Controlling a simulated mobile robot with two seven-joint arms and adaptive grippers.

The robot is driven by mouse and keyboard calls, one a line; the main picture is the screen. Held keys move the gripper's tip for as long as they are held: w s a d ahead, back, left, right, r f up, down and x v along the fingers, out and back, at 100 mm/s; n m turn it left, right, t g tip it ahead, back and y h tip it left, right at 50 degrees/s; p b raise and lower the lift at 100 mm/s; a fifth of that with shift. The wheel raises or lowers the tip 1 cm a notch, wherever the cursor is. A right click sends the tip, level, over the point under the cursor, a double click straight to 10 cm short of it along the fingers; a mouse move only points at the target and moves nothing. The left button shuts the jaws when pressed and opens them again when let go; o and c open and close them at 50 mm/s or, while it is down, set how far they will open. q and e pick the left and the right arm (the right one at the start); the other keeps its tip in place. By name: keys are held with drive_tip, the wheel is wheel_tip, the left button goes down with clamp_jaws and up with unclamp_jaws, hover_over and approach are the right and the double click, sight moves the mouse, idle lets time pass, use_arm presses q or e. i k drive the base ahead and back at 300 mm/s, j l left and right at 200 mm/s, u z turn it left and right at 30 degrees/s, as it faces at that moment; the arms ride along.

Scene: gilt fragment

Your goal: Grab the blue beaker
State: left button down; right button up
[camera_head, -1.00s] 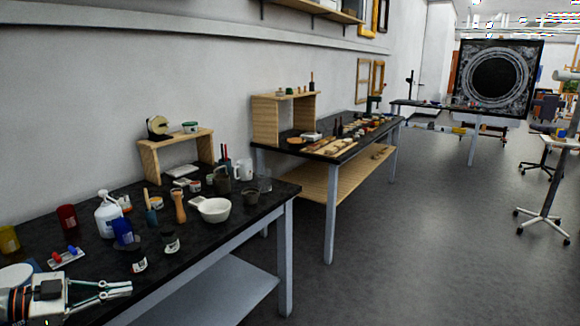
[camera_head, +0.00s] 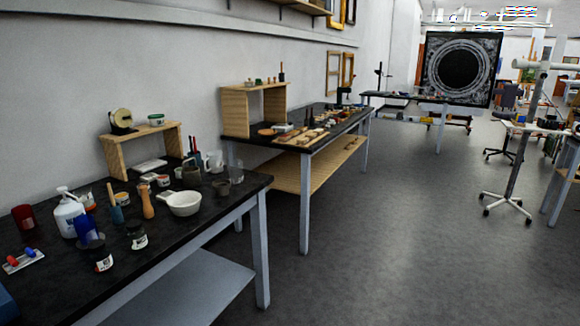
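The blue beaker (camera_head: 87,228) stands on the dark top of the near table (camera_head: 190,237), toward its left part. It is a deep blue, see-through cup. Neither of my grippers shows in the head view now.
A red cup (camera_head: 23,218) is at far left. A small wooden shelf (camera_head: 145,146) stands behind.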

sight(85, 227)
drive_tip(key=u, duration=1.3)
drive_tip(key=i+l+u, duration=0.1)
drive_tip(key=l, duration=0.3)
drive_tip(key=i+l+u, duration=0.15)
drive_tip(key=l, duration=0.25)
drive_tip(key=i+l+u, duration=0.1)
drive_tip(key=l, duration=0.3)
drive_tip(key=i+l+u, duration=0.1)
drive_tip(key=i+l, duration=0.15)
drive_tip(key=l, duration=0.2)
drive_tip(key=i+l+u, duration=0.15)
drive_tip(key=l, duration=0.3)
drive_tip(key=l+u, duration=0.1)
drive_tip(key=l, duration=0.3)
